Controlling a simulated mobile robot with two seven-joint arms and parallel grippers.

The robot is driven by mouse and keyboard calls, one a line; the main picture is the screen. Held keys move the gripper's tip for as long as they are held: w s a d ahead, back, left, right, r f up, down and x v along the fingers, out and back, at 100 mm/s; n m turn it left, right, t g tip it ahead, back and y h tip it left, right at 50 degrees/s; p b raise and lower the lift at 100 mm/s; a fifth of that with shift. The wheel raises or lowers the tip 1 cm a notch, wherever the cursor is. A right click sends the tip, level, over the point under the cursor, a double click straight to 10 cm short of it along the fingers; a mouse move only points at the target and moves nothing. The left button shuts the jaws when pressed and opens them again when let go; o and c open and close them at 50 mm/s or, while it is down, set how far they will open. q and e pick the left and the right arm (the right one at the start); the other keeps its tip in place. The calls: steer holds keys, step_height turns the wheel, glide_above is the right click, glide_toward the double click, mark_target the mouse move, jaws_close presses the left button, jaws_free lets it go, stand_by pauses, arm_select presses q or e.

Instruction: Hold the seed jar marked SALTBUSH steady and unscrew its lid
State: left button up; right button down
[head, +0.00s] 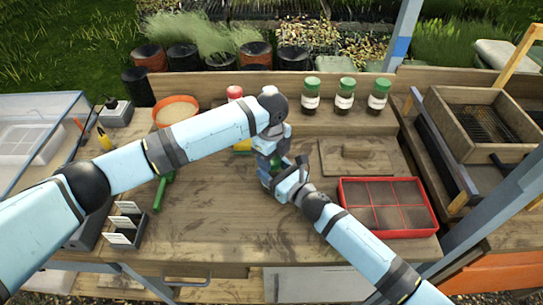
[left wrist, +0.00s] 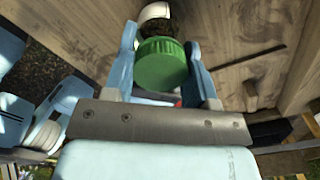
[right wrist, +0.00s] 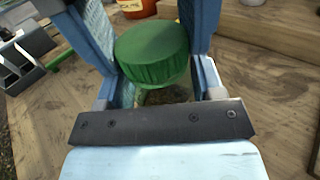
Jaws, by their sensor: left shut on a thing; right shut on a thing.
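A jar with a ridged green lid stands between my two grippers over the middle of the bench. My left gripper (head: 268,168) comes down from above; in the left wrist view the green lid (left wrist: 162,66) fills the gap between its fingers, so it looks shut on the lid. A dark jar body with a white label (left wrist: 155,11) shows beyond. My right gripper (head: 284,184) comes from the lower right. In the right wrist view its fingers flank the clear glass jar body (right wrist: 166,94) under the lid (right wrist: 152,48), shut on it. The label's words cannot be read.
Three green-lidded jars (head: 345,93) stand on the back ledge, with a red-lidded one (head: 235,93) left of them. A red divided tray (head: 388,233) lies to the right, near a wooden board (head: 355,157). Card holders (head: 125,225) stand at left. The front bench middle is clear.

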arm_select(q)
steer(key=n, duration=0.5)
steer(key=shift+s, duration=0.1)
steer(key=n, duration=0.4)
steer(key=shift+n, duration=0.4)
steer(key=n, duration=0.7)
steer(key=shift+d, duration=0.1)
steer(key=n, duration=1)
steer(key=shift+r, duration=0.1)
steer(key=n, duration=0.8)
steer(key=shift+r, duration=0.3)
